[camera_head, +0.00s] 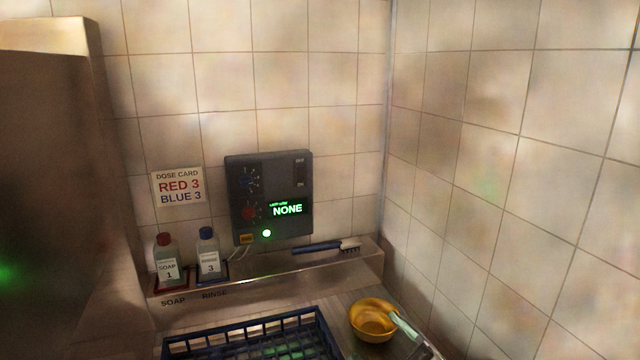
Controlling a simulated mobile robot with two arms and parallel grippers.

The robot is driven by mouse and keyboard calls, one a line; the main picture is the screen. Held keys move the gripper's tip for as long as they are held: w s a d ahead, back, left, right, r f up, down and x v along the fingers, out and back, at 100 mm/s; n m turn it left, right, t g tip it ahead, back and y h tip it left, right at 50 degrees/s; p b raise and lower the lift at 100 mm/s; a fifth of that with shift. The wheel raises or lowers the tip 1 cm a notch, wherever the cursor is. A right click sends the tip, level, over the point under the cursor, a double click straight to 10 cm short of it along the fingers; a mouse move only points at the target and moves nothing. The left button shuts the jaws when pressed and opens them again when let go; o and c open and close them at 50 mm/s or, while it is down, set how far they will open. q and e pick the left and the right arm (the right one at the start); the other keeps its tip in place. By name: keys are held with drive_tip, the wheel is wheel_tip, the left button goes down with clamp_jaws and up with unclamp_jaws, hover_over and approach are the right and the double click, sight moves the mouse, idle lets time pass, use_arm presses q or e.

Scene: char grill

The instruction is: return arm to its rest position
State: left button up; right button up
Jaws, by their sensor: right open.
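My right gripper (412,338) is at the bottom edge, right of centre, and only its end shows. It is open, and I see nothing held in it. One pale greenish finger overlaps the right rim of the yellow bowl (369,306) in the picture; I cannot tell whether they touch. The rest of my right arm is mostly out of the picture. My left gripper is not in view.
A blue rack (322,323) stands left of the bowl. A ledge behind holds a soap bottle (167,262), a rinse bottle (208,256) and a brush (318,248). A dispenser panel (270,165) and dose card (178,187) are on the tiled wall. A tiled wall bounds the right.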

drive_tip(key=s+d+f+m+h, duration=0.3)
drive_tip(key=d+f+m+h, duration=0.3)
drive_tip(key=m+h, duration=0.25)
drive_tip(key=s+d+f+m+h, duration=0.3)
drive_tip(key=d+f+m+h, duration=0.35)
drive_tip(key=m+h, duration=0.2)
drive_tip(key=s+a+f+g+y, duration=0.1)
drive_tip(key=s+f+g, duration=0.45)
drive_tip(key=s, duration=0.35)
drive_tip(key=s+f+g, duration=0.5)
drive_tip(key=s+g, duration=0.2)
drive_tip(key=s, duration=0.2)
wheel_tip(320, 180, down, 29)
drive_tip(key=b, duration=0.2)
drive_tip(key=s+d+f+n+g+b, duration=0.1)
drive_tip(key=s+d+f+g, duration=0.1)
drive_tip(key=s+f, duration=1.4)
drive_tip(key=shift+s+d, duration=0.25)
drive_tip(key=shift+d, duration=0.15)
